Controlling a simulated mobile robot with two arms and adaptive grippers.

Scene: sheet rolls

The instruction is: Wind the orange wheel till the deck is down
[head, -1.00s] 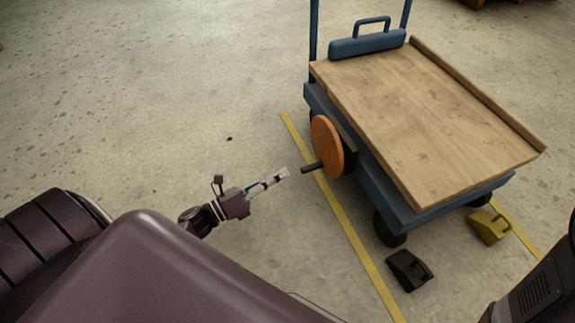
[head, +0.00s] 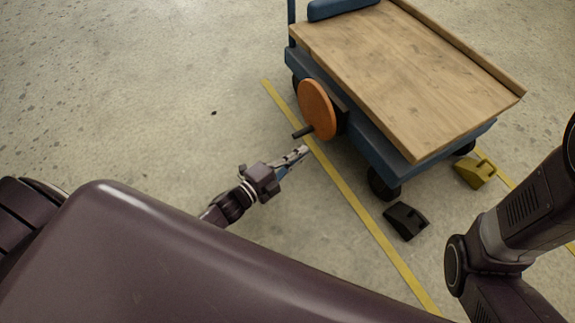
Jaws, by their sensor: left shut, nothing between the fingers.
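The orange wheel (head: 317,109) is mounted on the near left side of the blue cart. A short dark crank handle (head: 303,132) sticks out from its lower face toward me. The wooden deck (head: 405,70) lies on top of the cart. My left gripper (head: 301,152) is shut and empty, pointing toward the handle from just below it in the picture. I cannot tell the exact gap in depth, but they look apart. My right arm shows at the right edge; its gripper is out of view.
A black wheel chock (head: 406,221) and a yellow chock (head: 475,172) stand on the floor by the cart's near wheels. A yellow floor line (head: 353,199) runs past the wheel side. The floor left of the cart is clear.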

